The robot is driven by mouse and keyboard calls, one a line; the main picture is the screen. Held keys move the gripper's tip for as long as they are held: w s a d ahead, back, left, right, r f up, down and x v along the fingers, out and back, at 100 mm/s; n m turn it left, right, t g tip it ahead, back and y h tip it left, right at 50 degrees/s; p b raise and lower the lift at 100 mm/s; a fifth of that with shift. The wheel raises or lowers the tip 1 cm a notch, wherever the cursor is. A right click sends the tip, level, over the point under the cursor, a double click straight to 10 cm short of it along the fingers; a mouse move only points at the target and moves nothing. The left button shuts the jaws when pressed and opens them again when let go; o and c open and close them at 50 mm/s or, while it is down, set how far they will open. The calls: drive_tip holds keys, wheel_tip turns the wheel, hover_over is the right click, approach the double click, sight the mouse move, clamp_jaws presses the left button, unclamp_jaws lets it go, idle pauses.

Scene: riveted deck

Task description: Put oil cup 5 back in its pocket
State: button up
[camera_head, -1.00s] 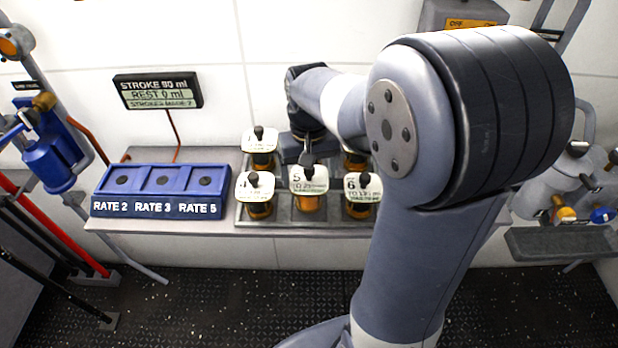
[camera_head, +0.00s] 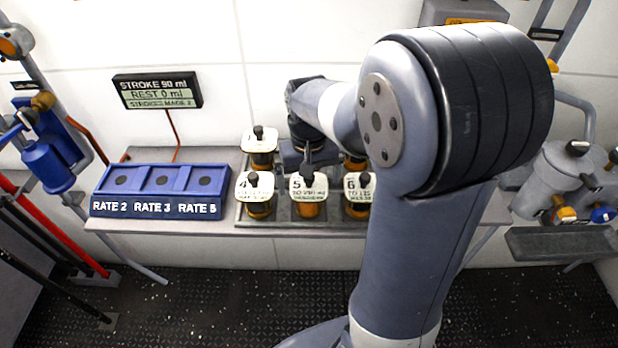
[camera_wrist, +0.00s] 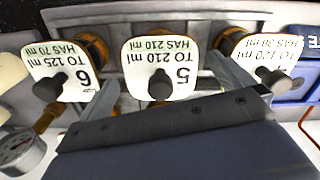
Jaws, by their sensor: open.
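Oil cup 5 (camera_head: 309,189) stands upright in the front middle pocket of the grey tray (camera_head: 283,219), its white card level with those of cups 4 and 6. The wrist view shows its card (camera_wrist: 183,62), reading "TO 210 ml, HAS 210 ml", and its dark knob (camera_wrist: 160,86). My gripper (camera_wrist: 172,88) is open, one finger on each side of the knob and clear of it. In the head view my gripper (camera_head: 307,162) is just above and behind the cup, partly hidden by my arm.
Cup 4 (camera_head: 255,187) and cup 6 (camera_head: 358,187) stand close on either side. Cup 1 (camera_head: 259,143) is behind cup 4. A blue rack (camera_head: 160,207) with three empty pockets sits left of the tray. A display (camera_head: 157,91) hangs on the wall.

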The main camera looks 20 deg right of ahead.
wheel_tip(320, 180, up, 12)
drive_tip(key=shift+r+p, duration=0.15)
drive_tip(key=shift+p, duration=0.2)
wheel_tip(320, 180, down, 12)
drive_tip(key=shift+r+b, duration=0.1)
drive_tip(key=shift+b, duration=0.2)
drive_tip(key=shift+r, duration=1.65)
